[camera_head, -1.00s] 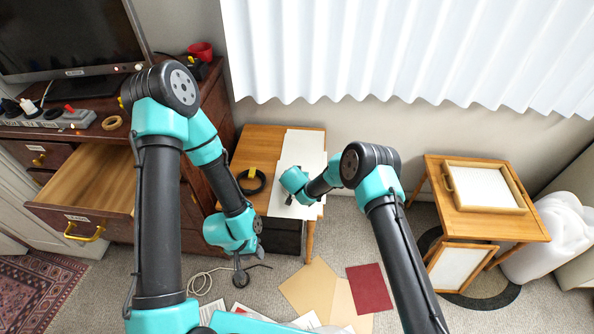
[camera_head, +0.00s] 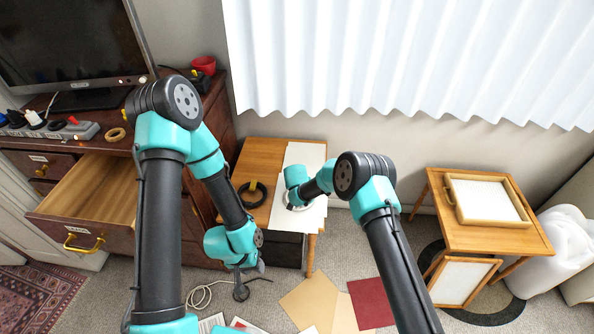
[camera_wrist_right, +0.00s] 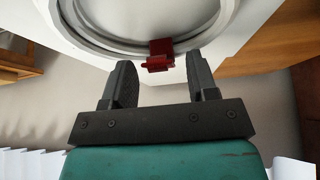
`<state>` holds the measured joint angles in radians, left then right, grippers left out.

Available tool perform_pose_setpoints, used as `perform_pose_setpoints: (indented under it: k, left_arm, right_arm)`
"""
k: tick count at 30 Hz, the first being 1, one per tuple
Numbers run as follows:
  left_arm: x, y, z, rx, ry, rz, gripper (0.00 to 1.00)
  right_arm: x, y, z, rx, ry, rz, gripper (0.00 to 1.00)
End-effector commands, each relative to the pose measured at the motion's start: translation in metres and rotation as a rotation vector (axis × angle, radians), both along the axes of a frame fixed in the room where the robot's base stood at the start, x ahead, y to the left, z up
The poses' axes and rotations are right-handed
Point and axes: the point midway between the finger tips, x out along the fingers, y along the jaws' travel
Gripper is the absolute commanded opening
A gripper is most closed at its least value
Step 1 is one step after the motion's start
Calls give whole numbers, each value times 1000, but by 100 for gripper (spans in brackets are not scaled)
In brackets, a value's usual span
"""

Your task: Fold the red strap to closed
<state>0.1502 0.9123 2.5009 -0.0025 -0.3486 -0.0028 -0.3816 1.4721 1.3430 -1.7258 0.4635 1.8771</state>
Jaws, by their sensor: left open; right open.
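The red strap (camera_wrist_right: 158,56) shows in the right wrist view as a small red tab at the edge of a round white ring-shaped part (camera_wrist_right: 120,45). My right gripper (camera_wrist_right: 158,80) is open. Its two dark fingers point toward the ring, one on each side of the strap, with nothing between them. In the head view the white ring (camera_head: 304,207) shows partly under my right wrist on the small table; the strap is hidden there. My left gripper (camera_head: 250,269) hangs low, in front of the table, far from the strap.
The small wooden table (camera_head: 262,152) bears white sheets (camera_head: 307,153) and a black ring (camera_head: 243,188). An open drawer (camera_head: 98,190) juts out at the left. Papers (camera_head: 308,299) and a white cable (camera_head: 199,296) lie on the floor. Another wooden table (camera_head: 510,240) stands at the right.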

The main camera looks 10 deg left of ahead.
Motion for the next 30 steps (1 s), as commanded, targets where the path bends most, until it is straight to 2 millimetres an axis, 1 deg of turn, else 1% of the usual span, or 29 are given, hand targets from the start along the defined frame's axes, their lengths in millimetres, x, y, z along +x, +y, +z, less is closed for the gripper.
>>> perform_pose_setpoints:
  k: [11, 21, 30]
  left_arm:
    - [0, 0, 0, 0, 0, 0, 43]
    - [0, 0, 0, 0, 0, 0, 43]
    - [0, 0, 0, 0, 0, 0, 43]
  right_arm:
    - [3, 0, 3, -5, 67, -1, 53]
    - [2, 3, 5, 3, 123, 5, 53]
    - [-15, 1, 47, 2, 121, 6, 53]
